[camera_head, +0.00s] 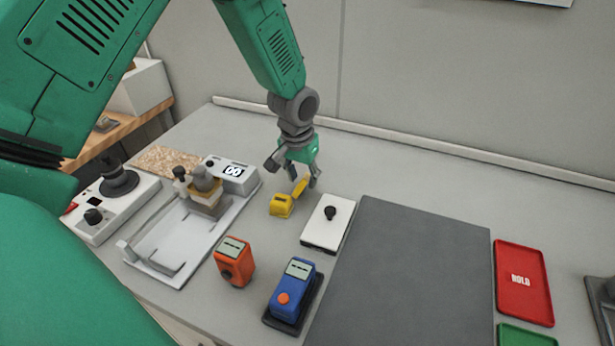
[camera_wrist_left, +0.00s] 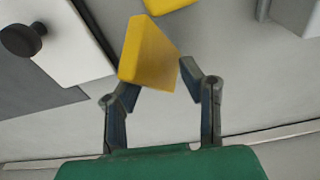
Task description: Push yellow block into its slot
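The yellow block (camera_head: 301,187) is tilted, with one end between the fingertips of my left gripper (camera_head: 302,178). In the left wrist view the yellow block (camera_wrist_left: 147,50) has a fingertip of the left gripper (camera_wrist_left: 158,83) against either side, so the fingers look closed on it. A second yellow piece (camera_head: 281,206) sits on the table just in front of the block; part of it shows at the top of the left wrist view (camera_wrist_left: 168,4). Whether the two yellow pieces touch is unclear, and I cannot make out the slot. My right gripper is not in view.
A white box with a black knob (camera_head: 326,228) is right of the yellow pieces. Orange (camera_head: 233,264) and blue (camera_head: 293,285) devices stand nearer. A white tray fixture (camera_head: 175,245) is left. A grey mat (camera_head: 410,265) and red tray (camera_head: 522,265) lie right. The table behind is clear.

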